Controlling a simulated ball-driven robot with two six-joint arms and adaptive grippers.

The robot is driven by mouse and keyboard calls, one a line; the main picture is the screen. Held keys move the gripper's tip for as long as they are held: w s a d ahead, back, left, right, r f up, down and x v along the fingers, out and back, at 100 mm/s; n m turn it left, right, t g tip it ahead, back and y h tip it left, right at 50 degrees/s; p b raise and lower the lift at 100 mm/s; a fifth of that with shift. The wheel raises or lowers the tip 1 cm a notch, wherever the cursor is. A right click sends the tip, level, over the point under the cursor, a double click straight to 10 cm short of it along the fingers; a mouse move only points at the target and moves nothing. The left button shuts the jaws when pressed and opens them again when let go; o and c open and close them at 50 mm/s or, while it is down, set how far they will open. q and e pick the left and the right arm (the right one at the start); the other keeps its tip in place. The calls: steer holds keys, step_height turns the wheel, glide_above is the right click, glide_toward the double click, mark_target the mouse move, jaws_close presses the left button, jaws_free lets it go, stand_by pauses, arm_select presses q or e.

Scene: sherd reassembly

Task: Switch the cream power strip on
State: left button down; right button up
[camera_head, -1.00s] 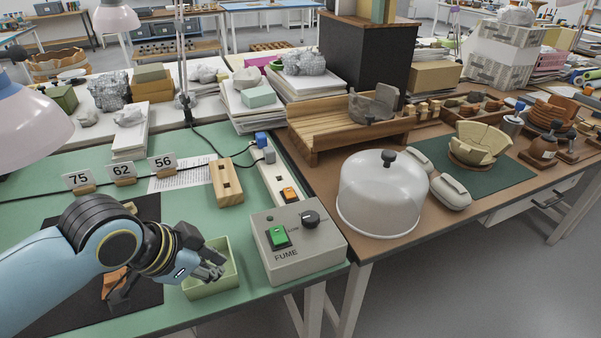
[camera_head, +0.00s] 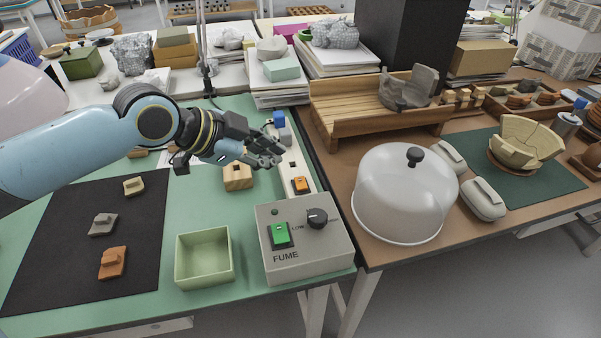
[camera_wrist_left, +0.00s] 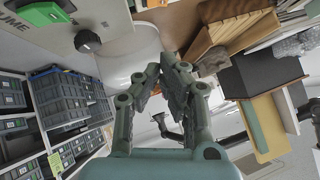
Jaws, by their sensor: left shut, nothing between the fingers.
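The cream power strip (camera_head: 311,182) lies on the green mat in the head view, behind the grey FUME box. Its orange rocker switch (camera_head: 301,185) sits at its near end; I cannot tell its position. A blue plug (camera_head: 279,118) is at its far end. My left gripper (camera_head: 272,155) is shut and empty. It is over the strip's middle in the picture, beyond the switch, and hides part of the strip. Its fingers also show in the left wrist view (camera_wrist_left: 161,72), where I cannot make out the strip. My right gripper is not in view.
The FUME box (camera_head: 325,257) has a green switch (camera_head: 280,235) and a black knob (camera_head: 317,218). A green open box (camera_head: 204,281) stands left of it. A wooden block (camera_head: 237,178) is left of the strip. A clear dome (camera_head: 400,205) stands at right.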

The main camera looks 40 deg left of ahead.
arm_select(q)
glide_above(299, 185)
steer(key=s+d, duration=0.1)
steer(key=f, duration=0.5)
steer(key=shift+s+d+f+b, duration=0.15)
steer(key=shift+s+f+b, duration=0.05)
steer(key=shift+f+b, duration=0.2)
steer(key=f, duration=0.2)
steer(key=w+f, duration=0.1)
steer(key=shift+a+f, duration=0.1)
steer(key=shift+a, duration=0.25)
steer(key=shift+w+a+f, duration=0.15)
steer(key=shift+f, duration=0.25)
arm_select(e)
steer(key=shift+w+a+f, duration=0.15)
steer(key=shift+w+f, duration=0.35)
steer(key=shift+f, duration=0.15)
arm_select(q)
steer(key=shift+w+a+f+n+g+h+b, duration=0.3)
steer(key=shift+a+f+g+b, duration=0.15)
steer(key=shift+b, duration=0.65)
steer(key=shift+s+d+p, duration=0.15)
steer(key=shift+d+p, duration=0.05)
steer(key=shift+p, duration=0.1)
steer(key=shift+r, duration=0.1)
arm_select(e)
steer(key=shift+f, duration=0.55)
arm_select(q)
steer(key=shift+s+d, duration=0.1)
